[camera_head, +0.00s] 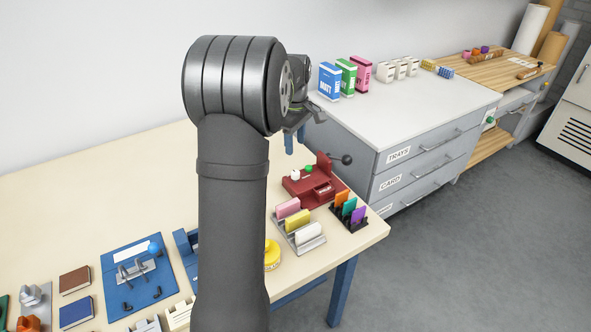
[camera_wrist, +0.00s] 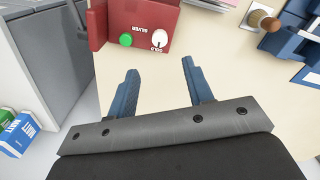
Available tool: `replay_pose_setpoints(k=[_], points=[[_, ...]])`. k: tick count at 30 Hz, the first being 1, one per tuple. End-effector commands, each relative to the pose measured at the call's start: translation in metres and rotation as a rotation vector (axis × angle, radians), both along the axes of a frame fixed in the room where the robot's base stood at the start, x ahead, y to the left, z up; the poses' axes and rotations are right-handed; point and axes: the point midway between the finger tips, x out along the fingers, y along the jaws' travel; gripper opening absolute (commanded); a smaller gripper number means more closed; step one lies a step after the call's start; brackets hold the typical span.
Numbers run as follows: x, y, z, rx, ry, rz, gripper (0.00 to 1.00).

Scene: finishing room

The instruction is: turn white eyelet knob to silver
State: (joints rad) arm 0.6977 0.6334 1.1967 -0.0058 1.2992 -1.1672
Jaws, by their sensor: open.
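The red eyelet machine (camera_head: 326,190) stands near the right end of the cream table. Its white knob (camera_head: 294,174) sits on top beside a green knob (camera_head: 308,168). In the wrist view the white knob (camera_wrist: 160,37) lies at the top centre, with the word GOLD at its lower edge and the word SILVER on the red panel (camera_wrist: 148,12) to its left. A small dark mark shows on the knob near GOLD. My gripper (camera_wrist: 160,66) is open and empty, its blue fingers apart from the knob. In the head view my gripper (camera_head: 295,142) hangs above and behind the machine.
A black-knobbed lever (camera_head: 346,159) sticks out at the machine's right. Card holders (camera_head: 304,237) with coloured cards stand in front. A grey drawer cabinet (camera_head: 420,160) adjoins the table's right end. In the wrist view a wooden-handled tool (camera_wrist: 264,20) lies to the right. Bare tabletop lies left of the machine.

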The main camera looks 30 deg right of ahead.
Motion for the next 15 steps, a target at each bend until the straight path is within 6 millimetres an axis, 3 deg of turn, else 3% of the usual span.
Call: replay_pose_setpoints(k=[9, 15], points=[[0.0, -0.001, -0.07, 0.002, 0.002, 0.001, 0.47], [0.0, -0.001, -0.098, 0.0, 0.0, 0.001, 0.47]])
